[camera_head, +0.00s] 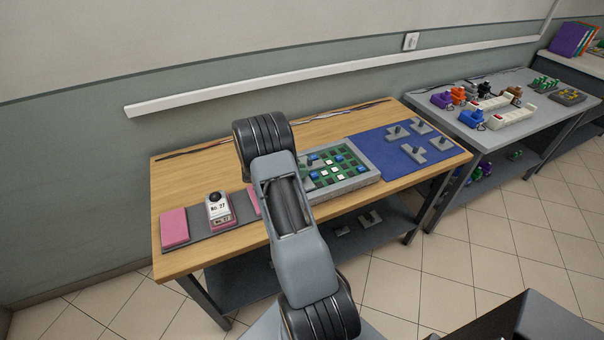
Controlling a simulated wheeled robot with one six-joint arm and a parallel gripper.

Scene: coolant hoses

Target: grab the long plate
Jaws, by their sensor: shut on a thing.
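No thing in view can be told for sure as the long plate. A long dark grey strip (198,244) lies along the front left of the wooden table, with a pink block (174,228) at its left end and more pink at its right, partly behind my arm. Several small grey plates with upright pegs (412,153) sit on a blue mat (376,149) at the table's right. My arm rises across the middle of the view and covers part of the table. My gripper and whatever it holds are hidden or out of the picture.
A white device marked No. 27 (218,206) stands on the strip. A grey tray (348,187) with green, blue and white pieces sits mid-table. Thin dark rods lie along the back edge. A grey table (462,128) with coloured parts stands at right. Tiled floor lies in front.

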